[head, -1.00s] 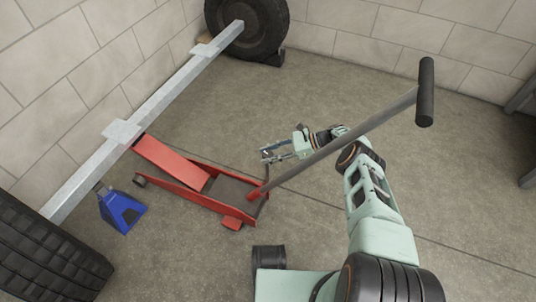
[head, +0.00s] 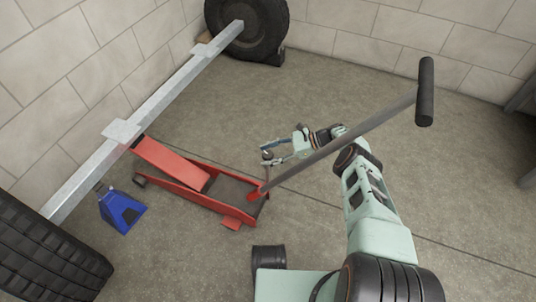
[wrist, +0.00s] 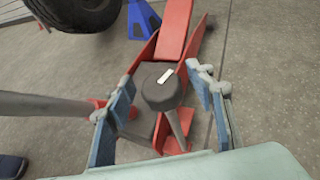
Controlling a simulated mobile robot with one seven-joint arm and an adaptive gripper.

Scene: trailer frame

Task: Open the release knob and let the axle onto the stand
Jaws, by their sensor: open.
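The release knob (wrist: 158,88) is dark and round with a white mark on top, on a thin stem, in the wrist view. It also shows small in the head view (head: 267,154). My gripper (head: 265,151) is open, with its blue fingers on either side of the knob; contact cannot be told. The red floor jack (head: 172,188) reaches up to the pale metal axle (head: 158,97). The blue stand (head: 122,211) is on the floor near the axle's left part. Whether the axle touches its top cannot be told.
The jack's long handle (head: 345,140) slants up right, close to my arm. A tyre (head: 40,250) is at lower left, another (head: 250,25) at the back. Block walls enclose the back and left.

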